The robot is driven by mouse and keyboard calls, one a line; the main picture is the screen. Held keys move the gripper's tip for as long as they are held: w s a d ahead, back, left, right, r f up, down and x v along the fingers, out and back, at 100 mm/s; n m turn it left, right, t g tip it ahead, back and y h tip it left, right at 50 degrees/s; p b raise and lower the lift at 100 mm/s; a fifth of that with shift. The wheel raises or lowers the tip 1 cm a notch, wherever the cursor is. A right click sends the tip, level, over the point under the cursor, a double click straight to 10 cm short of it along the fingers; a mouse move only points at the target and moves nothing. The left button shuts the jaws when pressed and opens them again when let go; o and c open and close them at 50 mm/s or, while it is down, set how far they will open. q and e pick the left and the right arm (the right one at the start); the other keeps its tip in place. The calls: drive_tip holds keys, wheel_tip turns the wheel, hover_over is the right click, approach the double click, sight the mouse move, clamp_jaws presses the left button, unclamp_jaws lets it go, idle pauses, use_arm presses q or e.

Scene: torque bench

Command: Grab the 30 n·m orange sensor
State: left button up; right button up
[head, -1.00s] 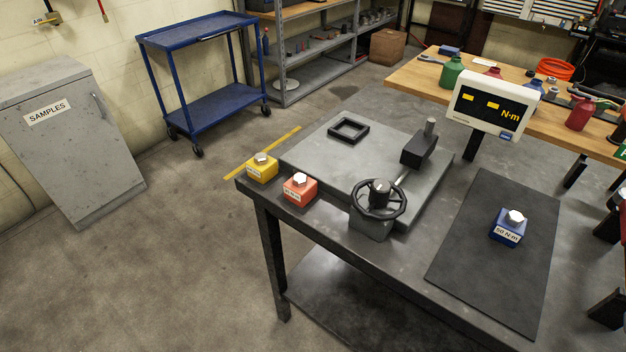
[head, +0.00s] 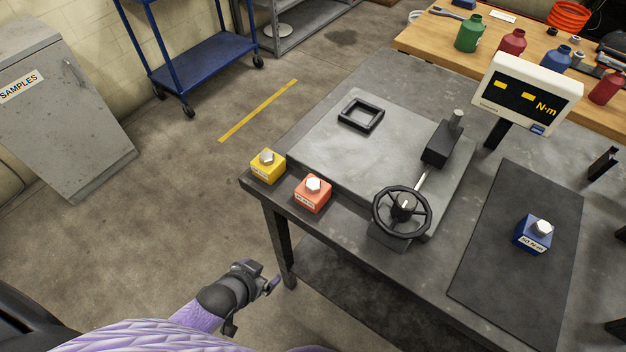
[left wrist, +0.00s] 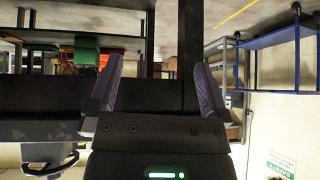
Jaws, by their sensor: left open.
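The orange sensor (head: 313,193) is a small block with a hex head on top and a white label on its front. It sits upright on the bench's near-left edge, between the yellow sensor (head: 267,167) and the handwheel (head: 402,211). The label is too small to read surely. My left gripper (head: 256,296) is below and left of the bench corner in the head view, open and apart from the sensor. In the left wrist view the open fingers (left wrist: 155,85) have nothing between them. My right gripper is not in view.
The dark bench (head: 345,225) has a raised plate (head: 345,150) with a square frame (head: 361,113). A blue sensor (head: 533,234) stands on the black mat (head: 490,285) at right. The N·m display (head: 527,93) stands behind. Floor left of the bench is clear.

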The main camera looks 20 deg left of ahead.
sight(309, 192)
use_arm(q)
drive_tip(key=w+d+r+m+t+h+p, duration=0.15)
drive_tip(key=w+r, duration=0.25)
drive_tip(key=r, duration=0.5)
drive_tip(key=w+d+r+t+h+p, duration=0.1)
drive_tip(key=w+d+r+t+h, duration=0.2)
drive_tip(key=r, duration=0.7)
drive_tip(key=shift+g+y, duration=0.45)
drive_tip(key=shift+y, duration=0.2)
drive_tip(key=b+x, duration=0.1)
drive_tip(key=x, duration=0.4)
drive_tip(key=b+x, duration=0.2)
drive_tip(key=x, duration=0.3)
drive_tip(key=shift+s+f+b, duration=0.15)
drive_tip(key=shift+f+b, duration=0.15)
drive_tip(key=shift+f, duration=0.05)
drive_tip(key=shift+w+d, duration=0.1)
drive_tip(key=shift+w, duration=0.2)
clamp_jaws()
